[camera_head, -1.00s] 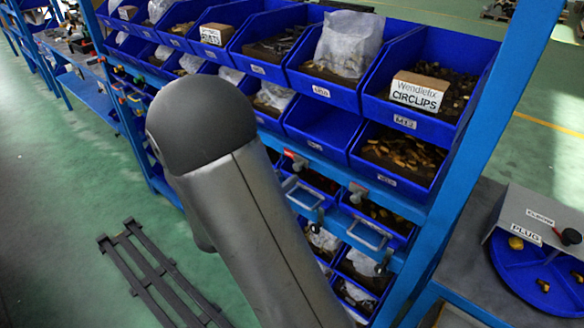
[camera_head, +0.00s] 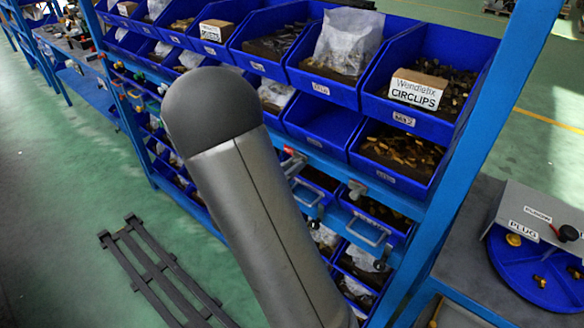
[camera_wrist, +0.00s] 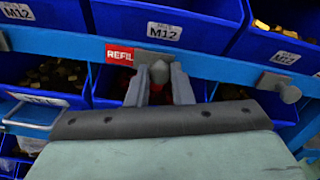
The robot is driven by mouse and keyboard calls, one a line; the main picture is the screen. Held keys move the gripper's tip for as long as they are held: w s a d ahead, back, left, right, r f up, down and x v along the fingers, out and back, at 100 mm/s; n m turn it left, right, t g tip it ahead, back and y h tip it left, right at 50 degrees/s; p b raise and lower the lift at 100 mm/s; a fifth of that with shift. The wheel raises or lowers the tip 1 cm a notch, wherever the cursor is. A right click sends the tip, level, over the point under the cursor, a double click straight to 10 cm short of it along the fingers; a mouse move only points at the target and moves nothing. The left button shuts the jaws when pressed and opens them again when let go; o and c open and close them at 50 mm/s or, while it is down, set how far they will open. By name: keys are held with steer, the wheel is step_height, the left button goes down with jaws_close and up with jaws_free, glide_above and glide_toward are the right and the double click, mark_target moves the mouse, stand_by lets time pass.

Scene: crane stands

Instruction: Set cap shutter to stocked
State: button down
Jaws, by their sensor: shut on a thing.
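A grey shutter plate with a knob (camera_wrist: 159,72) sits on the blue rail in the wrist view, with a red tag reading REFIL (camera_wrist: 119,55) showing at its left. My gripper (camera_wrist: 159,80) is shut on this knob, one finger on each side. In the head view the red tag (camera_head: 289,151) shows on the rail, right of my arm; my gripper is hidden there. Which shutter is labelled cap cannot be read.
A second shutter (camera_wrist: 279,83) with a knob is to the right on the same rail (camera_wrist: 220,70). Blue bins labelled M12 (camera_wrist: 165,30) hang above it. Bins with wire handles (camera_wrist: 28,118) lie below. A grey bench with a plug box (camera_head: 540,225) stands at right.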

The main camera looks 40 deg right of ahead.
steer(key=shift+w+a, duration=0.3)
steer(key=shift+w, duration=0.65)
steer(key=shift+w+a, duration=0.3)
steer(key=shift+w, duration=0.65)
steer(key=c, duration=1.3)
jaws_free()
steer(key=shift+w, duration=0.15)
steer(key=shift+o, duration=0.2)
steer(key=b+v, duration=0.3)
steer(key=v, duration=1.4)
steer(key=shift+s+a, duration=0.2)
steer(key=shift+s, duration=0.05)
